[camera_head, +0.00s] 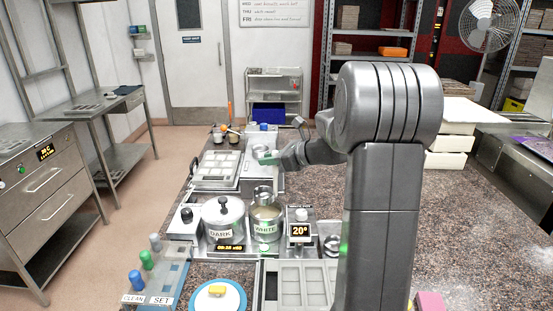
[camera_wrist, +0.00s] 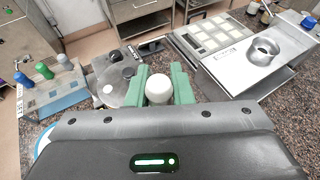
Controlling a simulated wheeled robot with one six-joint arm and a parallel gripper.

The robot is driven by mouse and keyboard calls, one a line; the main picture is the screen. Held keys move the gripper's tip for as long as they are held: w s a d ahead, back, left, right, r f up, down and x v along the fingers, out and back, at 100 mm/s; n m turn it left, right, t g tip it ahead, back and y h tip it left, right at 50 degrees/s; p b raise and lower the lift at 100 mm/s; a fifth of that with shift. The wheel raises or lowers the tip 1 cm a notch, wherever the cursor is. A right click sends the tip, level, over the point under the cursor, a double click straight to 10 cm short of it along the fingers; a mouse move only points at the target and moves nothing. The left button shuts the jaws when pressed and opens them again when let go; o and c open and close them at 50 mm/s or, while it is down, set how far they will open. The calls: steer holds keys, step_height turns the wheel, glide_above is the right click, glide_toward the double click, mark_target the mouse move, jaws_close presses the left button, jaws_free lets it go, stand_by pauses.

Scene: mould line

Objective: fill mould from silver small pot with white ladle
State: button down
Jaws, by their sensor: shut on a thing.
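My gripper (camera_head: 268,158), with green fingers, is shut on the white ladle; its rounded white end (camera_wrist: 158,88) shows between the fingers (camera_wrist: 158,90) in the wrist view. In the head view a metal cup (camera_head: 263,192) shows at the mouth of the small silver pot (camera_head: 266,223) labelled WHITE, below my gripper; I cannot tell how deep it sits. A mould (camera_head: 304,284) with square cavities lies in front of the pot. Another cavity tray (camera_head: 216,164) lies behind, also in the wrist view (camera_wrist: 213,38). The ladle's handle is mostly hidden.
A lidded silver pot labelled DARK (camera_head: 222,216) stands left of the small pot. A display unit reading 20° (camera_head: 299,230) stands to the right. A blue plate (camera_head: 217,297) and coloured knobs (camera_head: 146,260) are front left.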

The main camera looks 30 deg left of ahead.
mark_target(271, 189)
steer(key=shift+f+b, duration=3.7)
steer(key=shift+f, duration=1.9)
steer(key=shift+r, duration=0.15)
step_height(271, 189, up, 10)
steer(key=p, duration=0.9)
steer(key=shift+r, duration=0.15)
steer(key=shift+d+r+p, duration=0.1)
steer(key=shift+d+p, duration=0.05)
steer(key=shift+p, duration=0.25)
